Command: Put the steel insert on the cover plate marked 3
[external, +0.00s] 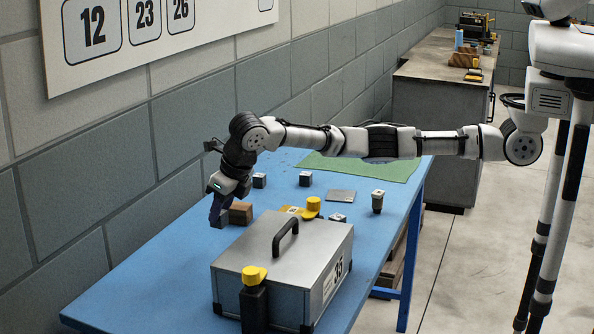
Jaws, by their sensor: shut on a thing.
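My gripper (219,214) is at the left of the blue table, pointing down beside a brown block (241,212). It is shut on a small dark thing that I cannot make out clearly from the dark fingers. I cannot tell whether this thing touches the table. Several small dark blocks with pale tops stand on the table, one at the back (259,180) and one farther right (305,178). A flat grey plate (341,195) lies right of the middle. No number 3 is readable on any plate, and I cannot tell which thing is the steel insert.
A large grey metal case (240,263) with a black handle and a number label fills the table's front. A dark post with a yellow top (254,300) stands before it. A dark cylinder (377,202) stands at the right, a green mat (395,172) behind. The left table end is clear.

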